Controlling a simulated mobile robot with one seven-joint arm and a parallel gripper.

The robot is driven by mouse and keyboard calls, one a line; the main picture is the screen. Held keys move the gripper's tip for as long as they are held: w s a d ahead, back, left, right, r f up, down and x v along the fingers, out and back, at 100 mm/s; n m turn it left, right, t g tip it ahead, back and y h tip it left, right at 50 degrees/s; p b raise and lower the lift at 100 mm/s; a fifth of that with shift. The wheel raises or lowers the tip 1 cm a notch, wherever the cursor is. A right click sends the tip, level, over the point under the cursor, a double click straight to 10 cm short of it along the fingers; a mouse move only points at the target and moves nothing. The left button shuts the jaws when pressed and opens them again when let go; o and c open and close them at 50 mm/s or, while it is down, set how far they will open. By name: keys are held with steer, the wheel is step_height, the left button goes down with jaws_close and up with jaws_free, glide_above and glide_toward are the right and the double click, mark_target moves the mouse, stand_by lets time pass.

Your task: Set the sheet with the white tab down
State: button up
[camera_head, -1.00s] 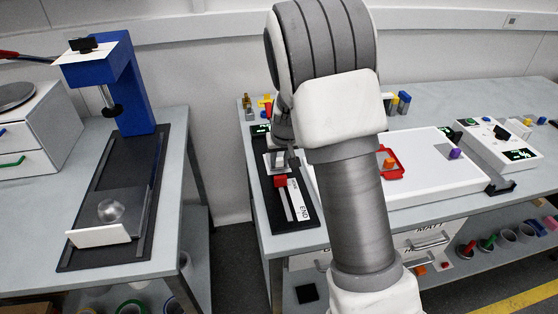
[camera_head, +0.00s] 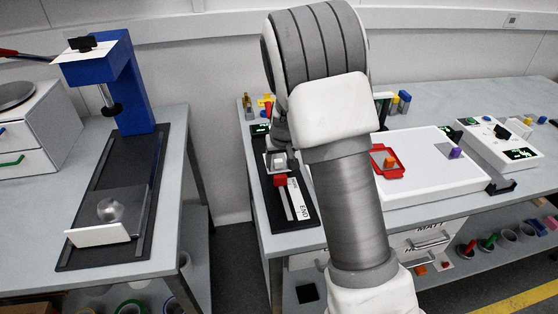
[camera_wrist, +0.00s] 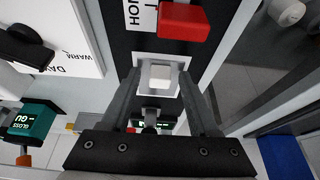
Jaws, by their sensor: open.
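The sheet with the white tab is a small pale square (camera_wrist: 158,57) in the wrist view, with a white block-like tab (camera_wrist: 158,76) on it. It appears to lie flat on the black track, and its tab also shows in the head view (camera_head: 279,161). My gripper (camera_wrist: 158,82) is open, with one finger on each side of the tab. Gaps show between the tab and both fingers. In the head view my arm hides part of the bench around my gripper.
A white panel (camera_head: 435,188) carries a red frame (camera_head: 378,160) with an orange tab and a grey sheet with a purple tab (camera_head: 455,153). A blue-columned stand (camera_head: 126,90) is on the left bench.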

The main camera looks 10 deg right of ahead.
steer(key=shift+r, duration=0.15)
steer(key=shift+r, duration=0.25)
steer(key=p+v, duration=0.2)
steer(key=v, duration=1)
steer(key=s+r+y, duration=0.1)
steer(key=s+r, duration=0.4)
steer(key=s, duration=0.3)
steer(key=s+r, duration=0.5)
steer(key=s, duration=0.3)
steer(key=s+r+t+h, duration=0.1)
steer(key=s, duration=1.3)
steer(key=shift+r, duration=0.1)
step_height(320, 180, up, 3)
steer(key=p, duration=0.2)
steer(key=shift+p, duration=0.4)
